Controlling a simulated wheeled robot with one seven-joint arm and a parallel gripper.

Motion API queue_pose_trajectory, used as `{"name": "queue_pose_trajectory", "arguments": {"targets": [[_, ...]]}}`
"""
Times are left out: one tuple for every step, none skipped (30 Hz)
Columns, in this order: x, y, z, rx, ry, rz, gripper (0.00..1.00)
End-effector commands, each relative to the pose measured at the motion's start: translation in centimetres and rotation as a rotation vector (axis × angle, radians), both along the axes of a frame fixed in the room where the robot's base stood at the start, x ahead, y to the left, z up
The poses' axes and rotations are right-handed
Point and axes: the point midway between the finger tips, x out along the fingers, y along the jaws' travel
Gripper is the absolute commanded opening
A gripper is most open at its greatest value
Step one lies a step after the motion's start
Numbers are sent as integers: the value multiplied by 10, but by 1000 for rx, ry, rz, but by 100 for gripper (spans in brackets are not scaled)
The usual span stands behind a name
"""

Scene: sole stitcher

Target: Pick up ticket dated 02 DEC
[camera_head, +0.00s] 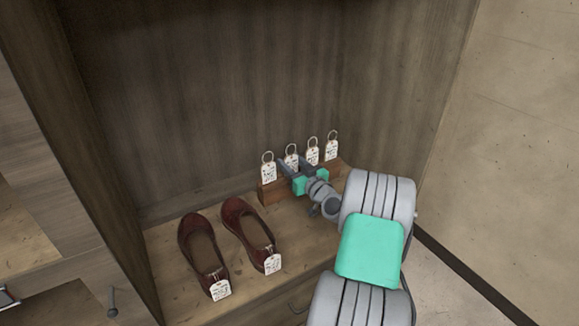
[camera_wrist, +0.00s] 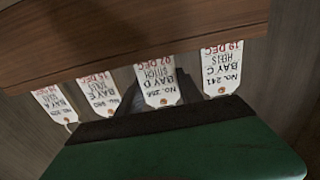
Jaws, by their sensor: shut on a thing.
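The ticket dated 02 DEC (camera_wrist: 158,83) is a white tag reading BAY D, STITCH; it appears upside down in the wrist view. In the head view it is the second ticket from the left (camera_head: 291,156) on the wooden block, partly hidden by my gripper. My gripper (camera_head: 290,163) is at this ticket, with its dark fingers on either side of it, and is shut on it. The ticket still stands in line with its neighbours at the wooden block (camera_head: 272,192).
Close beside it are the 19 DEC ticket, BAY C (camera_wrist: 222,72), and the BAY E ticket (camera_wrist: 98,97). Another ticket (camera_wrist: 55,105) stands at the row's end. Two dark red shoes (camera_head: 203,252) with tags sit front left on the shelf. Cabinet walls close in behind and right.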

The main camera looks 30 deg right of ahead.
Motion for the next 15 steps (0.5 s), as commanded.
{"name": "queue_pose_trajectory", "arguments": {"targets": [[0, 0, 0, 0, 0, 0, 34], [0, 0, 0, 0, 0, 0, 31], [0, 0, 0, 0, 0, 0, 28], [0, 0, 0, 0, 0, 0, 26], [0, 0, 0, 0, 0, 0, 23], [0, 0, 0, 0, 0, 0, 20], [0, 0, 0, 0, 0, 0, 18], [0, 0, 0, 0, 0, 0, 15], [0, 0, 0, 0, 0, 0, 12], [0, 0, 0, 0, 0, 0, 9], [0, 0, 0, 0, 0, 0, 7], [0, 0, 0, 0, 0, 0, 5], [0, 0, 0, 0, 0, 0, 5], [0, 0, 0, 0, 0, 0, 5], [0, 0, 0, 0, 0, 0, 5]]}}
